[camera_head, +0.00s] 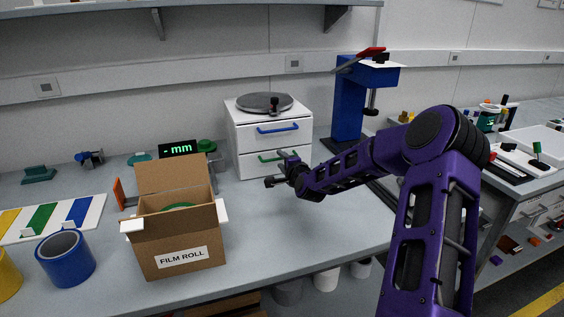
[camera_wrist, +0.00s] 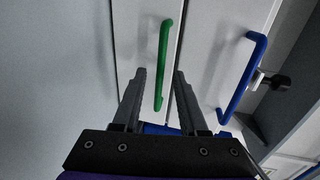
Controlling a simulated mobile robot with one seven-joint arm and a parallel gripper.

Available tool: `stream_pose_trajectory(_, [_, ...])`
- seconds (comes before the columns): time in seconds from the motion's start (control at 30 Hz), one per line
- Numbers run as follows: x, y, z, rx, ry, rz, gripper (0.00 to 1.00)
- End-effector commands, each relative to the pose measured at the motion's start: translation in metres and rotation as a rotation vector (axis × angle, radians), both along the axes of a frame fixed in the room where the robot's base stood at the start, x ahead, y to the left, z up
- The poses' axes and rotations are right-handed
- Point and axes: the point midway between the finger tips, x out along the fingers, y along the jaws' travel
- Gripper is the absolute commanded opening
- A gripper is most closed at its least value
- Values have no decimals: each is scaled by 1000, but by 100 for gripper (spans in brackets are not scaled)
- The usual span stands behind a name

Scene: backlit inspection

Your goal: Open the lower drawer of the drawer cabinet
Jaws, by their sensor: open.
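The white drawer cabinet (camera_head: 240,128) stands at the back of the bench. Its upper drawer has a blue handle (camera_head: 278,128), and its lower drawer (camera_head: 248,168) has a green handle (camera_head: 268,158). Both drawer fronts look shut. My gripper (camera_head: 276,169) is in front of the lower drawer and hides part of it. In the wrist view, my open gripper (camera_wrist: 160,73) has its fingers on either side of the green handle (camera_wrist: 163,60), with gaps visible. I cannot tell how deep the handle sits between them. The blue handle (camera_wrist: 243,75) is to the right.
A round grey plate (camera_head: 264,102) lies on the cabinet. A cardboard box (camera_head: 180,240) labelled FILM ROLL stands at front left. A blue press-like stand (camera_head: 347,108) is right of the cabinet. The bench between box and arm (camera_head: 290,225) is clear.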

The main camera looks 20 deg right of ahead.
Motion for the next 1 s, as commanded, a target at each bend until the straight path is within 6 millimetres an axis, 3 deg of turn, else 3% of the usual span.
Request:
stream_pose_trajectory(0.07, [0,0,0,0,0,0,42])
stream_pose_trajectory(0.3, [0,0,0,0,0,0,1])
stream_pose_trajectory(1.0, [0,0,0,0,0,0,0])
